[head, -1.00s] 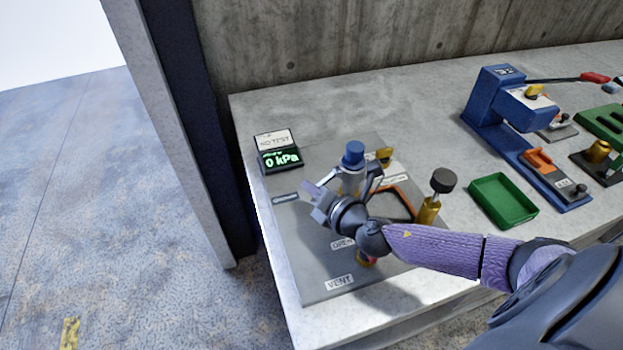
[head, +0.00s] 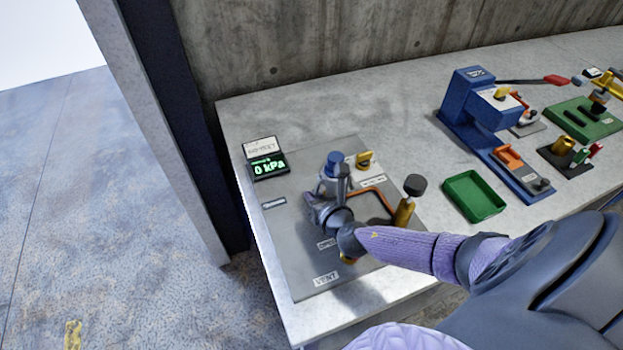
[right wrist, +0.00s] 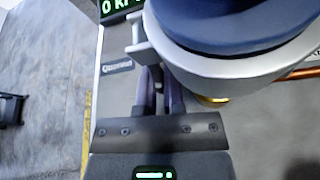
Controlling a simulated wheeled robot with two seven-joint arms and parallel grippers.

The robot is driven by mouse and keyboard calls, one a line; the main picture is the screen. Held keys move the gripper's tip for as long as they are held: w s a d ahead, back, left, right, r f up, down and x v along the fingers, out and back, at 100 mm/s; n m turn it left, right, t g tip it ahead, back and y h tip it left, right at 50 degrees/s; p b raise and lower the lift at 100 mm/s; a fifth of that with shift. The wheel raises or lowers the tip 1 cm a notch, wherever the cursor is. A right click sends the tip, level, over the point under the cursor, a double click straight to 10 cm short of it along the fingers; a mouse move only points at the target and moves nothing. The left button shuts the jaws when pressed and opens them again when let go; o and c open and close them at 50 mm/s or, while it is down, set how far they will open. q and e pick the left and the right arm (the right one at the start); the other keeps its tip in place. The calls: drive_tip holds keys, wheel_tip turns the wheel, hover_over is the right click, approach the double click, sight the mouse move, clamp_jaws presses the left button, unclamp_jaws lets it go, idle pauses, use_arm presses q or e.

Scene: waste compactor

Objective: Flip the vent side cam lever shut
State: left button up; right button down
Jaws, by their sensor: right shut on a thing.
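The silver fitting with a blue cap (head: 334,158) stands on the grey plate (head: 290,235). In the right wrist view its blue top (right wrist: 235,18) and silver collar (right wrist: 240,68) fill the upper right. My right gripper (head: 313,198) is at the fitting's near left side. In the right wrist view its fingers (right wrist: 160,78) are close together beside the collar, shut on a thin part that I take to be the vent side cam lever. The fingers and collar mostly hide that part. A silver bracket (right wrist: 140,45) juts from the collar. My left gripper is not in view.
A green tray (head: 474,196) and a blue press (head: 480,110) stand farther right.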

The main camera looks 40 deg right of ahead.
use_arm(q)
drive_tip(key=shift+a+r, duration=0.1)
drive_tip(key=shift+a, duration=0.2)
use_arm(e)
drive_tip(key=shift+d, duration=0.1)
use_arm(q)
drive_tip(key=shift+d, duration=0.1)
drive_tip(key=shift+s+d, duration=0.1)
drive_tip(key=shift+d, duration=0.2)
use_arm(e)
drive_tip(key=c, duration=0.7)
unclamp_jaws()
drive_tip(key=shift+c, duration=0.2)
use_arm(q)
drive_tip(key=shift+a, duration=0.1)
